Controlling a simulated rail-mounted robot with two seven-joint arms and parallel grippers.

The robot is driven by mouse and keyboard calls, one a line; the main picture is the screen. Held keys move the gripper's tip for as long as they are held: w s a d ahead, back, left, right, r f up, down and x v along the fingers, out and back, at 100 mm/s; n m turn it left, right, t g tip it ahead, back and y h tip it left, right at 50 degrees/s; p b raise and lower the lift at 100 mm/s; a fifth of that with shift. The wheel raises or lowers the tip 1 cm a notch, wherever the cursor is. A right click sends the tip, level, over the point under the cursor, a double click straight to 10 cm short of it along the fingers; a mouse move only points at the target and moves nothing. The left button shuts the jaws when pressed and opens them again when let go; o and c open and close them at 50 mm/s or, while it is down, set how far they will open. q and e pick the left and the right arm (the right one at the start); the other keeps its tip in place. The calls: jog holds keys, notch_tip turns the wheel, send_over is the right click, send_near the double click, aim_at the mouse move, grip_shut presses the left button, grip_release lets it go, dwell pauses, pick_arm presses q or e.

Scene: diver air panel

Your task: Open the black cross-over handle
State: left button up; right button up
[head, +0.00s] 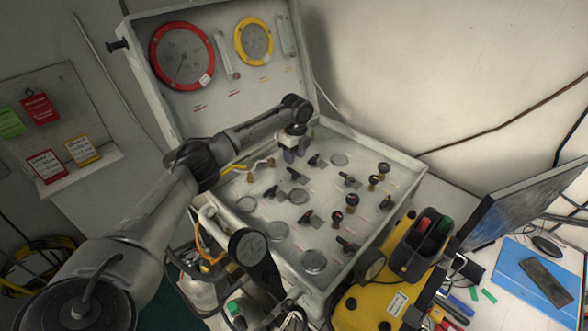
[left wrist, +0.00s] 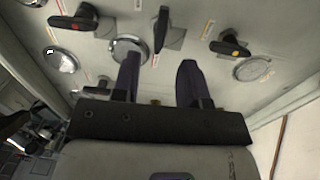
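The panel (head: 325,190) lies in an open case and carries several black lever handles. No readable label shows which one is the cross-over handle. In the left wrist view, a plain black handle (left wrist: 160,30) stands ahead of the gap between my fingers, apart from them. A black handle with a red dot (left wrist: 73,20) is to its left, and one with a yellow dot (left wrist: 230,48) is to its right. My left gripper (left wrist: 158,78) is open and empty. In the head view, my left gripper (head: 291,154) is over the panel's back part, near a black handle (head: 314,160). My right gripper is out of view.
The case lid with a red gauge (head: 182,56) and a yellow gauge (head: 253,41) stands behind the panel. Knobs (head: 352,201) rise from the panel. A yellow unit (head: 375,300) stands in front, and a monitor (head: 520,205) is at the right.

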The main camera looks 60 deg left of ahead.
aim_at(294, 171)
pick_arm(q)
jog(key=shift+s+f, duration=0.15)
jog(key=shift+f, duration=2.85)
jog(key=shift+c, duration=0.4)
grip_shut()
